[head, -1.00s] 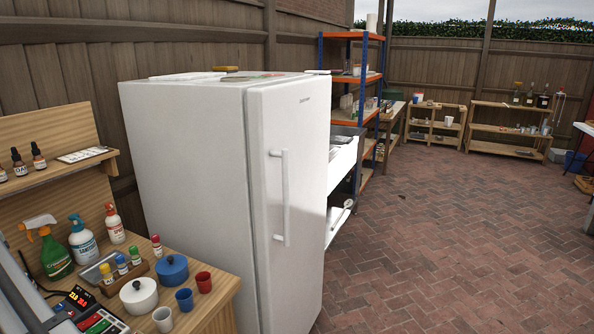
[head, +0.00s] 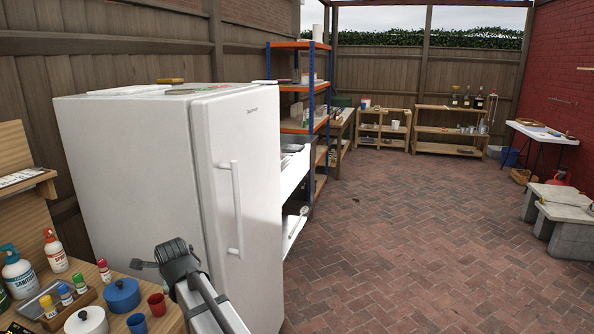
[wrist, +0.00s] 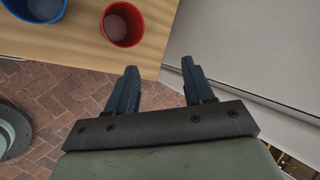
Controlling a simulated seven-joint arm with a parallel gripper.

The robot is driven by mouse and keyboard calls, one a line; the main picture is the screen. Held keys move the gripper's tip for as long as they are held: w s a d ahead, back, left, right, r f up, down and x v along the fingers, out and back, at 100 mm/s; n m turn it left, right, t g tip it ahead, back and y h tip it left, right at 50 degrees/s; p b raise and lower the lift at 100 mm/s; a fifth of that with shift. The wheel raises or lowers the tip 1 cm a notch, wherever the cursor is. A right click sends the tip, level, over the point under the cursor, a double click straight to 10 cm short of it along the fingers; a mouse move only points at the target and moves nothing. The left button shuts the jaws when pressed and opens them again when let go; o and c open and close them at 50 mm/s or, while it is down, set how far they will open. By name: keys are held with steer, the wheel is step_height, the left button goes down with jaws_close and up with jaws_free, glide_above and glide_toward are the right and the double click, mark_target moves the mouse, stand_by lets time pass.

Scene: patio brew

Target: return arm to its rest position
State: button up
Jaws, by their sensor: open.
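My gripper (wrist: 159,66) is open in the wrist view, with nothing between its two dark fingers. Below the fingers in that view, the gap opens toward the edge of a wooden bench (wrist: 90,38) and the brick floor. In the head view my gripper (head: 142,265) shows at the lower left, in front of the white fridge (head: 135,170) and near the bench's right side. It is seen small there. No object is held.
The red cup (wrist: 123,23) lies just past the fingertips in the wrist view. Open brick floor (head: 400,230) stretches to the right.

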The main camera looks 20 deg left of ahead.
steer(key=w+d+f+n+g+h, duration=0.15)
steer(key=w+d+f, duration=0.25)
steer(key=d+f, duration=0.6)
steer(key=w+d+f+n+h, duration=0.1)
steer(key=w+d+f+h, duration=0.15)
steer(key=d+f, duration=0.7)
steer(key=s+d+f+n+g+h, duration=0.1)
steer(key=s+d+f+n+g, duration=0.15)
steer(key=d+f, duration=1.65)
steer(key=s+d+f+n+g, duration=0.1)
steer(key=s+d+f, duration=0.25)
steer(key=d, duration=0.35)
steer(key=s+d+f+n+g+h, duration=0.1)
steer(key=s+d+f, duration=0.2)
steer(key=s+d, duration=0.3)
steer(key=s+d+f+n+g, duration=0.1)
steer(key=s+d+f, duration=0.25)
steer(key=d, duration=0.45)
steer(key=s+d+f+n+g, duration=0.1)
steer(key=s+d, duration=0.4)
steer(key=s, duration=0.5)
steer(key=s+d+f+n+g, duration=0.2)
steer(key=s+d, duration=0.3)
steer(key=s, duration=0.5)
steer(key=shift+d+f+g+y, duration=0.2)
steer(key=shift+f+g+y, duration=0.1)
steer(key=shift+f+g, duration=0.25)
